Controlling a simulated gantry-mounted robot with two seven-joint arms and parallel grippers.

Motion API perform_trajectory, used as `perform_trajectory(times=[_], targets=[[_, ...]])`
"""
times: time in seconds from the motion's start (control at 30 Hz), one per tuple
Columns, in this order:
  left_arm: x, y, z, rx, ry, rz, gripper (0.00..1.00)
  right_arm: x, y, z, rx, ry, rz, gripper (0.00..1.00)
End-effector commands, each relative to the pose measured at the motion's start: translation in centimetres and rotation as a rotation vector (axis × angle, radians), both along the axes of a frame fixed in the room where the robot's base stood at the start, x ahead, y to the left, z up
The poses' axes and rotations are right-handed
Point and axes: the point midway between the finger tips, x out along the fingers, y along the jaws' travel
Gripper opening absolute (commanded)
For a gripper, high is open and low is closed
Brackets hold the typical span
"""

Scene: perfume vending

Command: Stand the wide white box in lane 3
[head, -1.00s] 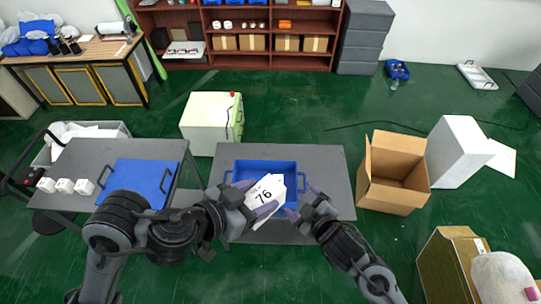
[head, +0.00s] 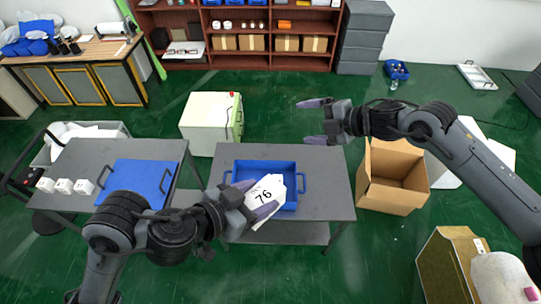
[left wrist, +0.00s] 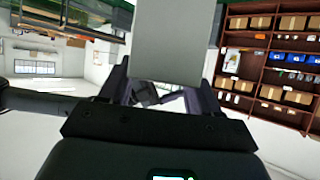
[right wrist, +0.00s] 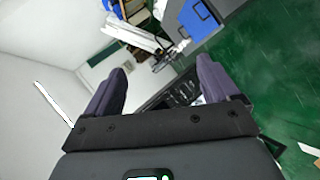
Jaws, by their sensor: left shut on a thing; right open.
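The white box (head: 266,194), marked 76, is between the fingers of my left gripper (head: 256,198). I cannot make out lane 3 in any view.
The blue tray (head: 293,204) has a handle at each side and lies on the grey table (head: 330,180). Several small white boxes (head: 64,186) and a blue panel (head: 138,177) are on the left table. An open carton (head: 386,200) stands on the floor at right.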

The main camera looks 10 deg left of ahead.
Motion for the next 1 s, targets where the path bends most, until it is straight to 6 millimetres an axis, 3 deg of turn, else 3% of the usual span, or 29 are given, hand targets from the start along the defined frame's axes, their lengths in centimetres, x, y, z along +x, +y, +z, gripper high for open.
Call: perform_trajectory(times=[0.03,0.1,0.23,0.4,0.6,0.8,1.0], targets=[[0.0,0.0,0.0,-0.001,-0.001,0.000,0.30,-0.7,1.6,1.5,-0.027,0.005,0.054,0.88],[0.0,0.0,0.0,-0.001,-0.001,0.000,0.30,-2.4,4.0,2.8,-0.072,0.037,0.130,0.88],[0.0,0.0,0.0,-0.001,-0.001,0.000,0.30,-6.7,8.7,4.0,-0.201,0.115,0.264,0.88],[0.0,0.0,0.0,0.000,0.000,0.000,0.30,-12.1,11.8,4.3,-0.444,0.223,0.350,0.88],[0.0,0.0,0.0,-0.001,-0.001,0.000,0.30,-15.6,11.3,4.7,-0.725,0.320,0.300,0.88],[0.0,0.0,0.0,-0.001,-0.001,0.000,0.30,-16.9,9.4,5.7,-0.907,0.373,0.184,0.88],[0.0,0.0,0.0,-0.001,-0.001,0.000,0.30,-17.3,8.4,6.2,-0.982,0.395,0.112,0.88]])
